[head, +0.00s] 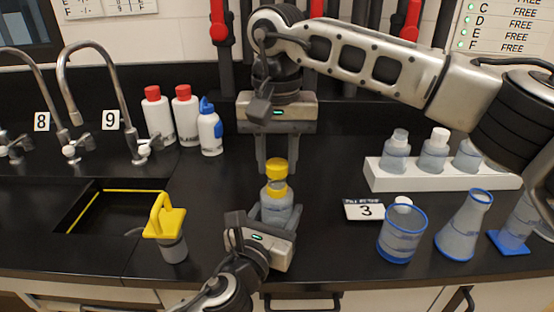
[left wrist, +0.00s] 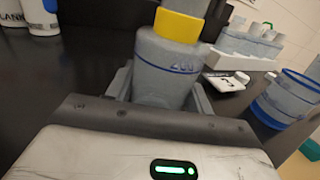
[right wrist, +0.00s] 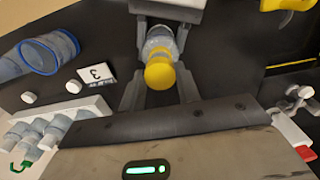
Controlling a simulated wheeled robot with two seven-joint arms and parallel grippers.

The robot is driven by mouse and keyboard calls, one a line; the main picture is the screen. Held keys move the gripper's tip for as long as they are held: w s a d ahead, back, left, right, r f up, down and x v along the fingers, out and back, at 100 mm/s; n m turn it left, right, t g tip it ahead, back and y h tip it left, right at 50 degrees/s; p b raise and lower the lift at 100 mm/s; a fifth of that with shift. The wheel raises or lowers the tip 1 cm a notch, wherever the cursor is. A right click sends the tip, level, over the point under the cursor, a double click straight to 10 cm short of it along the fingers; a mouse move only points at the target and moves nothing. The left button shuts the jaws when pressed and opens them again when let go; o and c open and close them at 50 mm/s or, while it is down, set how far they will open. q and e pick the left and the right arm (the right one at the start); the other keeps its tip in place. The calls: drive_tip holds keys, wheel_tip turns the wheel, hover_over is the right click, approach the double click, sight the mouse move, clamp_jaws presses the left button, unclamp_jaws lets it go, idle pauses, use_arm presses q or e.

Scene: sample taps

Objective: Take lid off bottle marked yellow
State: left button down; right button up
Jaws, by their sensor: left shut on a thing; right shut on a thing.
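The bottle (head: 276,211) is translucent grey with a yellow band (head: 276,188) round its shoulder, and stands upright on the black bench. Its yellow lid (head: 277,167) shows above the band. My left gripper (head: 275,216) is shut on the bottle's body from the front; the left wrist view shows the body (left wrist: 165,75) and band (left wrist: 178,26), with the lid out of frame. My right gripper (head: 277,160) reaches in from behind and is shut on the lid, which also shows in the right wrist view (right wrist: 160,75). I cannot tell whether the lid is seated or raised.
A yellow-handled container (head: 172,246) stands left, near the sink (head: 100,212). Several capped bottles stand behind left. A white rack (head: 440,181) of bottles, a number 3 card (head: 364,210), a blue-rimmed beaker (head: 402,240) and a flask (head: 462,232) are right.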

sight(277, 163)
drive_tip(key=shift+r, duration=2)
use_arm(q)
drive_tip(key=c, duration=0.5)
unclamp_jaws()
